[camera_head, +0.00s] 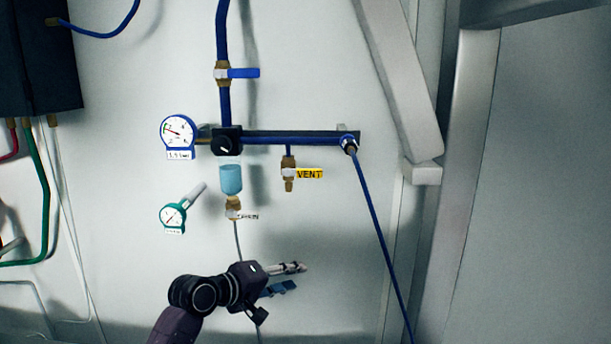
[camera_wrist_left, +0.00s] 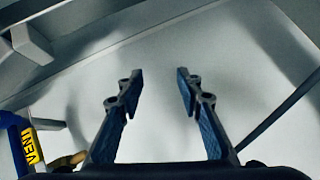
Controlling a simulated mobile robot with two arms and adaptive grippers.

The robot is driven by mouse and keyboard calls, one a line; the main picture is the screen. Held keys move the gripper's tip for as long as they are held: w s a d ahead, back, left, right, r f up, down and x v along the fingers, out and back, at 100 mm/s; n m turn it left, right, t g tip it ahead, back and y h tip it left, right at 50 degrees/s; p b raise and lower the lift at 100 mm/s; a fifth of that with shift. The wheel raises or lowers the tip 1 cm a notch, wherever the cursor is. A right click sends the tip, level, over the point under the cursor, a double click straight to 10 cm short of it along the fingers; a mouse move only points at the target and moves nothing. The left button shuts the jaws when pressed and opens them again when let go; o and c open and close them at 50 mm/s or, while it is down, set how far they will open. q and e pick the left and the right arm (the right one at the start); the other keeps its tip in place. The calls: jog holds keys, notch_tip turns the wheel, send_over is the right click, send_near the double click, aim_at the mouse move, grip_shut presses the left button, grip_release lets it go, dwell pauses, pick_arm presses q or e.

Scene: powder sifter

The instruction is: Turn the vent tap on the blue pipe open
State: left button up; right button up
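The vent tap (camera_head: 289,170) is a small brass valve hanging on a short stub below the blue pipe run (camera_head: 285,138). A yellow piece marked VENT (camera_head: 310,174) sticks out level to its right. In the left wrist view the VENT piece (camera_wrist_left: 31,146) shows at the lower left edge, with a brass part (camera_wrist_left: 70,160) beside it. My left gripper (camera_head: 291,277) is below the tap in the head view, apart from it. In the left wrist view its two fingers (camera_wrist_left: 160,76) are spread with nothing between them. My right gripper is not in view.
A blue-handled valve (camera_head: 243,73), a dial gauge (camera_head: 178,133), a black knob (camera_head: 226,142) and a light-blue bowl (camera_head: 231,179) surround the pipework. A blue hose (camera_head: 378,228) slants down on the right. Bare wall lies between my left gripper and the tap.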

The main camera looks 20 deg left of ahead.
aim_at(308, 175)
pick_arm(q)
notch_tip(308, 175, up, 23)
jog(key=w+a+n+t+h, duration=0.2)
jog(key=a+n+t+h, duration=0.1)
jog(key=p+x, duration=0.1)
jog(key=x, duration=0.1)
jog(key=p+x, duration=0.1)
jog(key=x, duration=0.1)
jog(key=p+x, duration=0.1)
jog(key=x, duration=0.1)
jog(key=shift+w+d+r, duration=0.15)
jog(key=shift+d+r, duration=0.15)
jog(key=shift+d, duration=0.1)
jog(key=shift+w+d+f, duration=0.1)
jog(key=shift+w+d, duration=0.15)
jog(key=shift+w, duration=0.15)
grip_shut()
